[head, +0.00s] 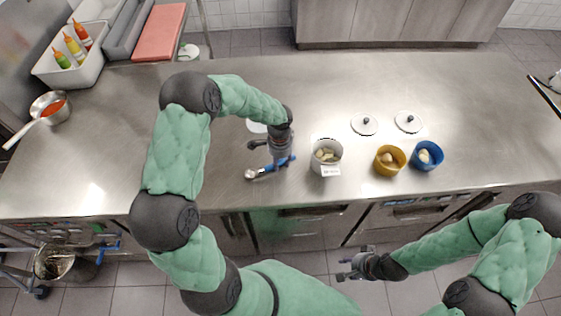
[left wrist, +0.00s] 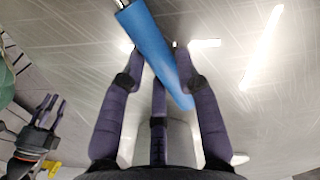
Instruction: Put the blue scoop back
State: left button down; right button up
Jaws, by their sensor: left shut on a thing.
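The blue scoop (head: 262,171) has a blue handle and a small pale bowl at its left end. My left gripper (head: 281,160) is shut on its handle, over the counter left of the white tub. The blue handle also shows in the left wrist view (left wrist: 155,50), slanting across between my fingers. A white tub with a label (head: 329,170), a yellow tub (head: 388,169) and a blue tub (head: 427,163) stand open in a row, each with pale contents. My right gripper (head: 353,270) looks open and empty, in front of the counter.
Two white lids (head: 364,124) (head: 408,121) lie behind the tubs; another pale round thing (head: 256,127) is partly behind my left arm. A saucepan (head: 49,108) and a bottle bin (head: 80,60) stand at the left. The counter (head: 480,120) is clear at right.

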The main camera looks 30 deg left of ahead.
aim_at(280, 161)
pick_arm(q)
jog(key=c, duration=0.9)
grip_release()
jog(key=shift+s+d+f, duration=0.1)
jog(key=shift+s+f, duration=0.1)
jog(key=shift+f, duration=0.05)
jog(key=shift+w+f, duration=0.1)
jog(key=shift+r, duration=0.25)
notch_tip(280, 161, up, 12)
jog(key=p, duration=0.2)
jog(key=shift+w+a+r, duration=0.2)
jog(key=shift+w+a, duration=0.05)
